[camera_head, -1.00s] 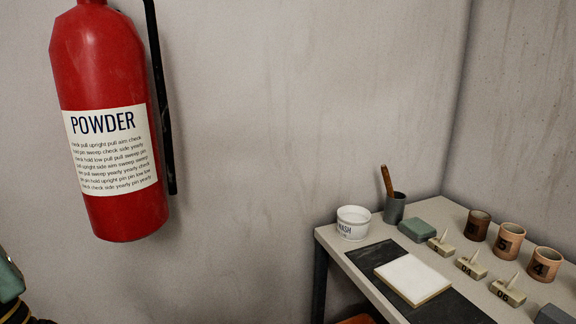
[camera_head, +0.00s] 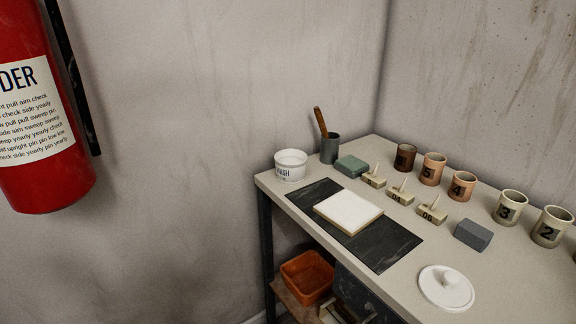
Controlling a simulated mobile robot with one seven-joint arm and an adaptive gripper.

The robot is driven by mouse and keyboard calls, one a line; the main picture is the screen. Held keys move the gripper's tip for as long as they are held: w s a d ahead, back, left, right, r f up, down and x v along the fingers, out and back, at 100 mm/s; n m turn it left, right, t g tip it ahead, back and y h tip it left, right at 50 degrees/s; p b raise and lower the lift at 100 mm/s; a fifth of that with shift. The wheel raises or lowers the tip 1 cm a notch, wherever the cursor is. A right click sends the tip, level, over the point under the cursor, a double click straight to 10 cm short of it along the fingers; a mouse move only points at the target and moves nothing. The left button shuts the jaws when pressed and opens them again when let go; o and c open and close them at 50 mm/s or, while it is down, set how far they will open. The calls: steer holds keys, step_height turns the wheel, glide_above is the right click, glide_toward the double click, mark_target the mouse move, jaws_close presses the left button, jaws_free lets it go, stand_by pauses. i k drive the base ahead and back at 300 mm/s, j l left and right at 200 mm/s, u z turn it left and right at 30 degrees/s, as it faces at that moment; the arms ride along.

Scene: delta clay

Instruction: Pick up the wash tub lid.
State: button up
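A round white lid (camera_head: 446,288) with a small knob on top lies flat on the table (camera_head: 380,292), near its front edge at the lower right. A white tub (camera_head: 291,165) with "WASH" lettering stands at the table's far left corner. Its top looks uncovered, and the lid lies well apart from it. My gripper is not in view.
A dark mat (camera_head: 392,245) bears a white slab (camera_head: 348,211). Behind are a grey cup (camera_head: 330,148) with a wooden handle, a green block (camera_head: 351,166), several numbered tags and cups. A grey block (camera_head: 473,235) lies behind the lid. An orange bin (camera_head: 307,277) is below.

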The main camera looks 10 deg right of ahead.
mark_target(445, 289)
steer(key=z, duration=1.25)
